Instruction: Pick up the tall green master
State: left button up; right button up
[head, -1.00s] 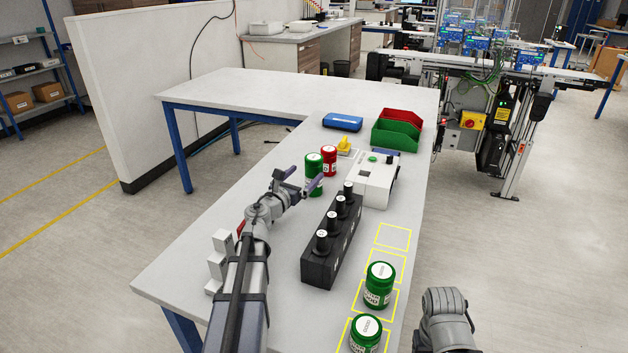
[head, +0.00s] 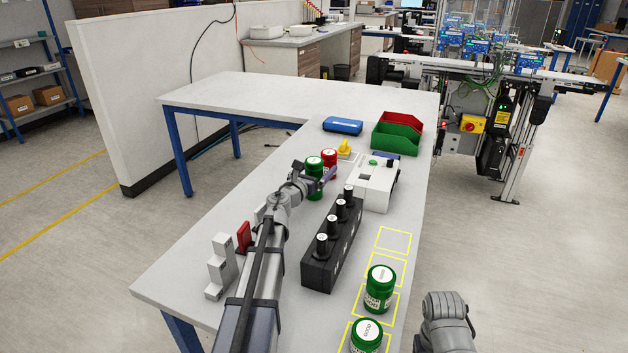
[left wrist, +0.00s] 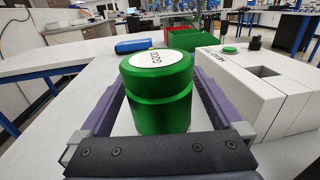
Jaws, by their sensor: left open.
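The tall green master (head: 314,166) stands upright on the table, beside a red jar. In the left wrist view the green master (left wrist: 158,95) has a white lid label that seems to read GOOD, and it fills the space between the jaws. My left gripper (head: 312,178) is open, with one finger on each side of the green master (left wrist: 158,112); I cannot tell whether either finger touches it. The gripper partly hides the master in the head view. My right arm shows at the lower right of the head view, but its fingers cannot be made out.
A red jar (head: 329,159) stands close behind the master. A white device (head: 376,188) and a black block with several black knobs (head: 318,262) are to the right. Two green jars (head: 379,289) stand in yellow squares. Green bin (head: 396,140) and blue case (head: 343,126) lie farther back.

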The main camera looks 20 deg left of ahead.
pick_arm(q)
jog(key=shift+s, duration=0.1)
jog(key=shift+c, duration=0.4)
grip_shut()
dwell(0.3)
